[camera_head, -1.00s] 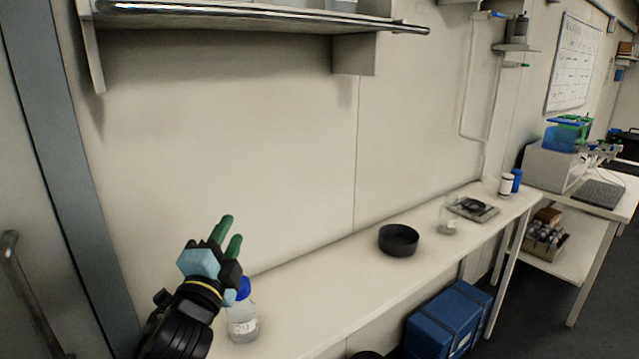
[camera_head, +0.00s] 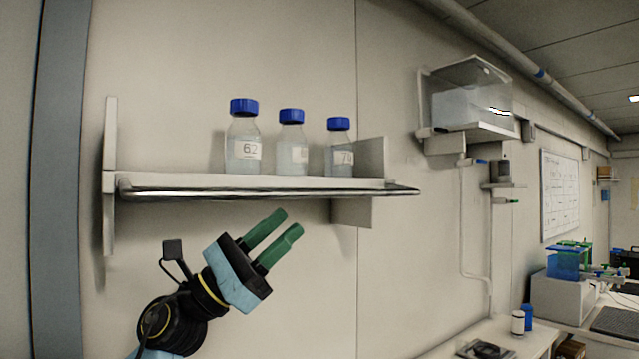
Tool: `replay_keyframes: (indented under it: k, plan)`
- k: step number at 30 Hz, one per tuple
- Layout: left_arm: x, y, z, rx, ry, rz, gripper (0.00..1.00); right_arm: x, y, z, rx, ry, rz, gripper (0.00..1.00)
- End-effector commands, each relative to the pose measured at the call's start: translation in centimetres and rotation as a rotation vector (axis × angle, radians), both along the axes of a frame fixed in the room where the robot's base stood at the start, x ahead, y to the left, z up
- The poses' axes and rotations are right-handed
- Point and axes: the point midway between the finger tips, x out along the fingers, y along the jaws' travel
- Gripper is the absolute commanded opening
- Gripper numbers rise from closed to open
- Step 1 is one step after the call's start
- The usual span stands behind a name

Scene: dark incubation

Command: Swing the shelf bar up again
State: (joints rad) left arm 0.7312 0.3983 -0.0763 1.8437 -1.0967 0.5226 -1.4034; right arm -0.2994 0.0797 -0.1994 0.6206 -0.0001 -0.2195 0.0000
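The shelf bar (camera_head: 270,192) is a shiny metal rod along the front edge of the wall shelf (camera_head: 200,182). It lies level, low at the shelf's front, and its right end sticks out past the shelf. Three clear bottles with blue caps stand on the shelf: one marked 62 (camera_head: 243,140), a middle one (camera_head: 291,145) and a right one (camera_head: 339,148). My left gripper (camera_head: 281,232) is below the bar, its two green fingers parallel and apart, pointing up and right. Nothing is between them, and they do not touch the bar. My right gripper is not in view.
The shelf has a left end bracket (camera_head: 109,180) and a right bracket (camera_head: 372,180). A clear box (camera_head: 472,98) hangs on the wall to the right. A bench (camera_head: 510,335) is at lower right. The wall below the shelf is clear.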

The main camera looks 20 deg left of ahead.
Motion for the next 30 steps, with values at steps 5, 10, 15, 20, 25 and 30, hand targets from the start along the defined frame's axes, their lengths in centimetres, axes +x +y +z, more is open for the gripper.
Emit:
replay_keyframes:
  k: [5, 10, 15, 20, 25, 30]
  plan:
    - [1.6, -2.5, 3.1, -0.004, 0.0, -0.002, 0.34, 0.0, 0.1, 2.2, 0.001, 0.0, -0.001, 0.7]
    - [2.6, -4.3, 4.7, -0.002, 0.0, -0.002, 0.34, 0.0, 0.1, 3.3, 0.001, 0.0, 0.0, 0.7]
    - [3.2, -5.1, 5.5, -0.004, 0.001, -0.001, 0.34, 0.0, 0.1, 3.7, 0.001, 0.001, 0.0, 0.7]
    - [3.3, -5.3, 5.5, -0.002, 0.001, -0.002, 0.34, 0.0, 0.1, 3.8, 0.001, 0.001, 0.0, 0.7]
    - [3.3, -5.3, 5.5, -0.002, 0.001, -0.002, 0.34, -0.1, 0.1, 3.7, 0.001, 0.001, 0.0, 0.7]
    - [3.3, -5.3, 5.5, -0.002, 0.001, -0.002, 0.12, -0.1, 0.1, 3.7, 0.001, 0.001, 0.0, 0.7]
